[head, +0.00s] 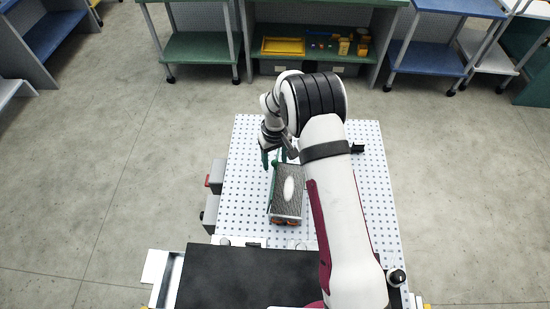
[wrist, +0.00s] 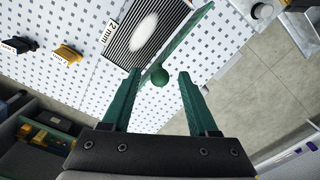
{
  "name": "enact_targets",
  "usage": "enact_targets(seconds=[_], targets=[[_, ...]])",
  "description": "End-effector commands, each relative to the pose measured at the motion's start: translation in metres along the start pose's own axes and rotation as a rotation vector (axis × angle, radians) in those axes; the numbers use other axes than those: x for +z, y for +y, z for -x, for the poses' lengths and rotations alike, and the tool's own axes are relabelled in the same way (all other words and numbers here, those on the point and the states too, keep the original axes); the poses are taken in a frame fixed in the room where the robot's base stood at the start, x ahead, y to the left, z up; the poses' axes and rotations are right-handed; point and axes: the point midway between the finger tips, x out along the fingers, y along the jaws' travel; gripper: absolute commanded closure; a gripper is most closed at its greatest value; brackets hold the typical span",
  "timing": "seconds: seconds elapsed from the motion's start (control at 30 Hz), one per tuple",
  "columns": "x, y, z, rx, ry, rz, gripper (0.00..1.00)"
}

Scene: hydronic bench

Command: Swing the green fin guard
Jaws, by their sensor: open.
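The green fin guard (wrist: 187,32) is a thin green panel along one long side of a finned block (wrist: 138,30). The block has dark stripes, a white oval and a "2 mm" label. In the head view the guard (head: 272,183) runs along the left side of the block (head: 288,192). A round green knob (wrist: 160,76) sits at the guard's near end. My gripper (wrist: 160,84) is open, its two green fingers on either side of the knob in the wrist view. I cannot tell whether either finger touches it. In the head view my gripper (head: 270,157) is at the block's far end, partly hidden.
The block stands on a white perforated bench top (head: 240,150). Grey boxes (head: 213,208), one with a red part, sit at the bench's left edge. A small black item (head: 357,149) is at the right. Shelves with a yellow tray (head: 283,46) stand beyond open floor.

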Motion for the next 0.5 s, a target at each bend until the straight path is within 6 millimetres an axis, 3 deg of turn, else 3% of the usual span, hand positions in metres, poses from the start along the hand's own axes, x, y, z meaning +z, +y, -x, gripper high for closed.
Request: enact_targets(seconds=[0.17, 0.5], targets=[[-0.0001, 0.0001, 0.0003, 0.000, 0.000, 0.000, 0.40], [-0.0001, 0.0001, 0.0006, 0.000, 0.000, 0.000, 1.00]])
